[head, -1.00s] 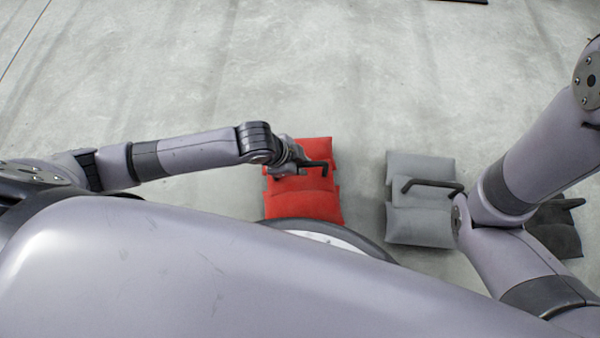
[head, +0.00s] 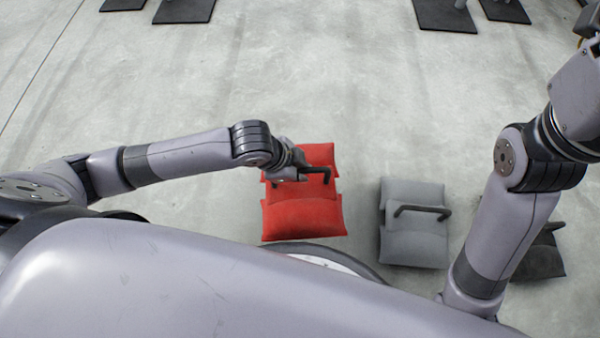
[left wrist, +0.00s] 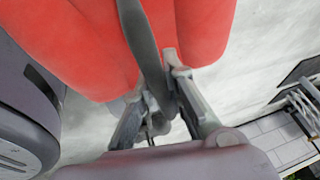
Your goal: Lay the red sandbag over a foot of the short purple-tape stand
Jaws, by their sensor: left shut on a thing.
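The red sandbag (head: 302,216) is in the lower middle of the head view, a two-lobed bag with a dark handle (head: 318,172) across its middle. My left gripper (head: 302,172) is at that handle. In the left wrist view the fingers (left wrist: 165,105) are shut on the dark strap-like handle, with the red bag (left wrist: 75,45) beyond them. Whether the bag touches the floor is hard to tell. My right arm shows at the right of the head view, but its gripper is not visible. I cannot make out the short purple-tape stand.
A grey sandbag (head: 412,250) with a dark handle lies on the floor right of the red one. A black sandbag (head: 540,255) is partly behind my right arm. Dark plates (head: 445,14) lie at the far edge. The concrete floor between is clear.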

